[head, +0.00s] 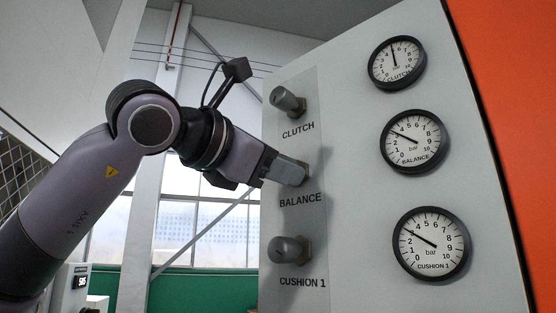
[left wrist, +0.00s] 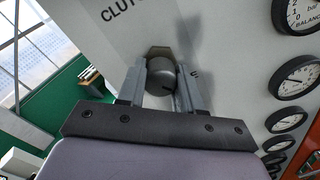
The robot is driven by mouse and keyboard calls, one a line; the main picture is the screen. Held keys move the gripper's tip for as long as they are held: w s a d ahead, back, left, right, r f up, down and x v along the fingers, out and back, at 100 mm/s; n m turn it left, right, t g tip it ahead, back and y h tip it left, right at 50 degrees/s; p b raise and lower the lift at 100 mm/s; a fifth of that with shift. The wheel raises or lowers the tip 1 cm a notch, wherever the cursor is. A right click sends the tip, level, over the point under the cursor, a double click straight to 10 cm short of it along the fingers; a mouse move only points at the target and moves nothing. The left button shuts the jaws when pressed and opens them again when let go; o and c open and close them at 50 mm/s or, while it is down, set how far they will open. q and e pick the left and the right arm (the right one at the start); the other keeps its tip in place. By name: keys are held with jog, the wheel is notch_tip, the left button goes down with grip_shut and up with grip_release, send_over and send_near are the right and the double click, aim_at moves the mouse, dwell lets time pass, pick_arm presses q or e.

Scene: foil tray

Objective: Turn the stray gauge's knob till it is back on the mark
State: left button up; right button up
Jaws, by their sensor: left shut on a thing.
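My left gripper (head: 298,173) reaches the panel from the left and is shut on the BALANCE knob. In the left wrist view its two fingers (left wrist: 160,85) stand on either side of the round grey knob (left wrist: 161,74). In the head view the fingers mostly hide this knob. The BALANCE gauge (head: 413,142) is to the right; its needle points up and left, near 3. The CLUTCH gauge (head: 398,63) needle points nearly straight up. The CUSHION 1 gauge (head: 431,243) needle points up and left. I cannot make out a set mark on any dial. My right gripper is not in view.
The CLUTCH knob (head: 287,100) sticks out above my left gripper and the CUSHION 1 knob (head: 290,250) below it. The grey panel (head: 350,200) is bare between knobs and gauges. More gauges (left wrist: 292,78) line the right side in the wrist view.

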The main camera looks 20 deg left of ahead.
pick_arm(q)
jog(key=shift+m+p, duration=0.4)
jog(key=shift+m, duration=1.2)
jog(key=o, duration=1)
jog(key=shift+o, duration=0.2)
jog(key=shift+s, duration=0.1)
jog(key=b+v, duration=0.2)
jog(key=v, duration=0.5)
dwell(0.8)
